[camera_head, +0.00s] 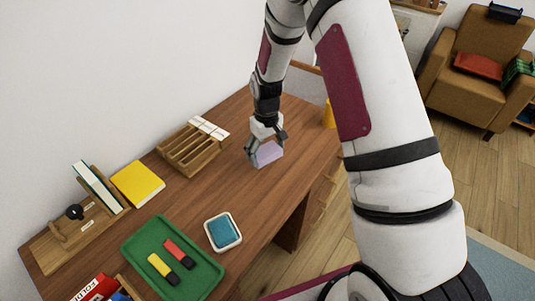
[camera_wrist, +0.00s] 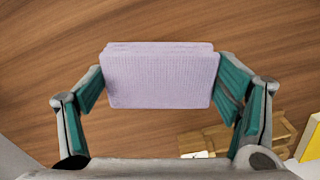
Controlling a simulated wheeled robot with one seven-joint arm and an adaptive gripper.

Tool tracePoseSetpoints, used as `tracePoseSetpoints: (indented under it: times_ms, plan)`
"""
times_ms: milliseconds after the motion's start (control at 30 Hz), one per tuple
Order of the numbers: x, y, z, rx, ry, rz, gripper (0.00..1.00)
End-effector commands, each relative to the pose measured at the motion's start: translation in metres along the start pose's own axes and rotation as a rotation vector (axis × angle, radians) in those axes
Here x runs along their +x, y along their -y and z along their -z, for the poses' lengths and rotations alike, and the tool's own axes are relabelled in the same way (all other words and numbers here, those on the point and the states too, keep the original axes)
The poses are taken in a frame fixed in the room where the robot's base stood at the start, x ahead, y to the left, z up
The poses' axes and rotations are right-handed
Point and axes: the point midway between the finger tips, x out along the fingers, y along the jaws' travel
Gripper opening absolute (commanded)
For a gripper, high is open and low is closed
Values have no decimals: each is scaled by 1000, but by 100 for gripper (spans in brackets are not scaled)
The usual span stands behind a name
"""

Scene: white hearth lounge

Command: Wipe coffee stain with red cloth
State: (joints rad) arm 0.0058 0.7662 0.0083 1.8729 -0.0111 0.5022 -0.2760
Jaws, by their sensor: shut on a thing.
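My gripper (camera_head: 265,147) is over the far half of the wooden desk (camera_head: 215,185). It is shut on a folded pale lavender cloth (camera_head: 268,154). In the wrist view the cloth (camera_wrist: 160,78) spans the space between the two fingers, with its flat woven face showing. The cloth is at or close above the desk top; I cannot tell if it touches. No red cloth shows. No coffee stain shows on the visible wood; the area under the cloth and gripper is hidden.
A wooden slotted rack (camera_head: 190,150) stands left of my gripper, and a yellow cup (camera_head: 329,115) right. Nearer are a yellow book (camera_head: 137,184), a green tray (camera_head: 150,245) with red and yellow pieces, and a white dish with a blue pad (camera_head: 223,232). Mid-desk is clear.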

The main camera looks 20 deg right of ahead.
Motion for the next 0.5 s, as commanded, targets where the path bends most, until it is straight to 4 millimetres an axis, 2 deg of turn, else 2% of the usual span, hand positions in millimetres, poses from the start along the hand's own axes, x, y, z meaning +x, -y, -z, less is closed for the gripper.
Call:
tracePoseSetpoints:
  times_ms: [233,500]
  plan:
    - [-23,4,-4,-1,-1,0,57]
    - [-26,4,-5,-1,0,0,57]
